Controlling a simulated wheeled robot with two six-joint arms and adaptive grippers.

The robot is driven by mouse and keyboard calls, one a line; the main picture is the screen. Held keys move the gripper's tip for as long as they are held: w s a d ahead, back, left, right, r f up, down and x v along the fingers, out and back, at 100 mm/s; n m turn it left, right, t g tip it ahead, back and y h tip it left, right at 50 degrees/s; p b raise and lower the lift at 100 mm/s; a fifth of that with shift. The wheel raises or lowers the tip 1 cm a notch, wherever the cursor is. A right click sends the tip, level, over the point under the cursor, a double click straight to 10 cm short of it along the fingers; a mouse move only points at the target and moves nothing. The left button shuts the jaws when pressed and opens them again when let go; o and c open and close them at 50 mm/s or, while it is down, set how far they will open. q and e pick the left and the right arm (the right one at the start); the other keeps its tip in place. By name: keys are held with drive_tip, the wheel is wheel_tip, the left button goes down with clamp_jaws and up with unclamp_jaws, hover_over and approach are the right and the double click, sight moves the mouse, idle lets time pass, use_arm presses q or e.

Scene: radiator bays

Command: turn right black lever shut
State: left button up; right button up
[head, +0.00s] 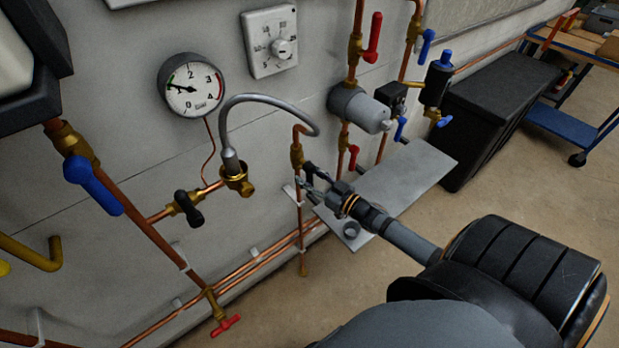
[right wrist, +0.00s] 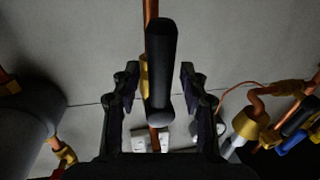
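The right black lever (head: 314,171) is on a brass valve (head: 297,153) on the vertical copper pipe just right of the grey braided hose (head: 270,98). It is small in the head view and partly lost against my gripper. In the right wrist view the lever (right wrist: 160,72) stands large in the middle, roughly in line with the pipe behind it. My right gripper (head: 317,188) is at the lever, its fingers open on either side with a gap at each; its fingers also show in the right wrist view (right wrist: 158,85). My left gripper is not in view.
Another black lever (head: 189,208) is on the valve left of the hose. A pressure gauge (head: 191,85), a blue lever (head: 92,186) and a red tap (head: 226,325) are around it. A grey shelf (head: 405,172) lies behind my right gripper, with a black box (head: 500,110) beyond.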

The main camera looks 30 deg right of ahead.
clamp_jaws()
drive_tip(key=shift+a+f, duration=0.1)
idle(0.3)
drive_tip(key=shift+m, duration=0.3)
drive_tip(key=shift+a+f+m+b, duration=0.1)
drive_tip(key=shift+a+m+b, duration=0.15)
drive_tip(key=shift+m, duration=0.25)
drive_tip(key=shift+a+m+b, duration=0.1)
drive_tip(key=shift+m+b, duration=0.2)
drive_tip(key=shift+m, duration=0.2)
drive_tip(key=shift+s+a+r+m+t+h+b, duration=0.1)
drive_tip(key=shift+a+r+m+t+h+b, duration=0.45)
drive_tip(key=shift+m, duration=2.4)
drive_tip(key=shift+s+a+r+m+t+h+b, duration=0.1)
drive_tip(key=shift+a+r+m+t+h+b, duration=0.35)
drive_tip(key=shift+m, duration=2.55)
drive_tip(key=shift+s+a+r+m+t+h+b, duration=0.15)
drive_tip(key=shift+a+r+m+t+h, duration=0.55)
drive_tip(key=shift+m, duration=2.25)
drive_tip(key=shift+w+d+r+g, duration=0.15)
drive_tip(key=shift+d+r+g, duration=0.05)
drive_tip(key=shift+r+g, duration=0.1)
